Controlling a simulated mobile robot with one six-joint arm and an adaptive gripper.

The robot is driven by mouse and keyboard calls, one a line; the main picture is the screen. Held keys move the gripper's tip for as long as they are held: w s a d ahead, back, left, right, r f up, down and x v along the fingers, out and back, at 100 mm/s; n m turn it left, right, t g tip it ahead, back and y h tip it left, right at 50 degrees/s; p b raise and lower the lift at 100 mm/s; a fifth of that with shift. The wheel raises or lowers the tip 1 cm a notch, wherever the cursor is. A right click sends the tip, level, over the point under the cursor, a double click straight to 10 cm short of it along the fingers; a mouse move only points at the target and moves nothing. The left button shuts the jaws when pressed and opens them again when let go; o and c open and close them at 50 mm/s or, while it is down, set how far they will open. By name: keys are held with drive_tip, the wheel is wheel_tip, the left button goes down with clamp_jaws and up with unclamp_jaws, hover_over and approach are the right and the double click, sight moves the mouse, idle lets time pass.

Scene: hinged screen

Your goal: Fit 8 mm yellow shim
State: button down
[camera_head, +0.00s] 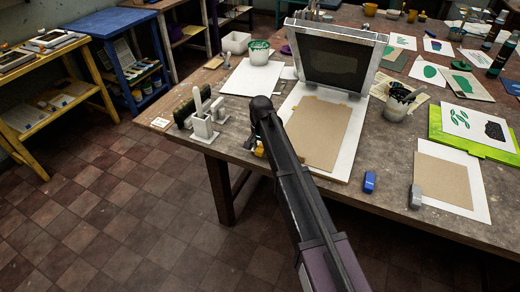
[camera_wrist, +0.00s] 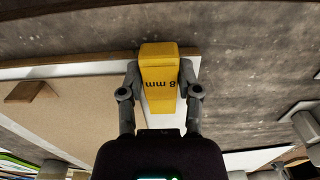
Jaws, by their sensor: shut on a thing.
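The yellow shim (camera_wrist: 160,62), marked "8 mm", is clamped between both fingers of my gripper (camera_wrist: 160,92) in the wrist view. In the head view my arm hides most of my gripper; only a bit of yellow (camera_head: 259,151) shows at the left edge of the white baseboard (camera_head: 288,108). The shim overlaps the baseboard's edge in the wrist view; I cannot tell whether it touches. The hinged screen (camera_head: 335,78) stands tilted up at the back of the baseboard. Brown card (camera_head: 325,125) lies on the baseboard.
A blue block (camera_head: 369,182) and a grey block (camera_head: 415,196) lie at the table's front right. A white holder (camera_head: 205,127) stands left of my gripper. A green-rimmed pot (camera_head: 259,53) and a grey pot (camera_head: 396,104) flank the screen. Prints fill the right side.

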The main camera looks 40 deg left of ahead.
drive_tip(key=shift+w+a, duration=0.1)
drive_tip(key=shift+w, duration=0.2)
idle(0.4)
drive_tip(key=shift+c, duration=1.1)
unclamp_jaws()
drive_tip(key=shift+s, duration=0.1)
drive_tip(key=s+d, duration=0.2)
drive_tip(key=s, duration=0.4)
wheel_tip(320, 180, up, 8)
drive_tip(key=f+p, duration=0.1)
drive_tip(key=p, duration=0.6)
drive_tip(key=w+d, duration=0.4)
drive_tip(key=d, duration=0.5)
drive_tip(key=w+d, duration=0.4)
drive_tip(key=d, duration=0.5)
drive_tip(key=w+d, duration=0.4)
drive_tip(key=d, duration=0.5)
drive_tip(key=shift+w+d, duration=0.15)
drive_tip(key=shift+w, duration=0.1)
drive_tip(key=shift+r, duration=0.1)
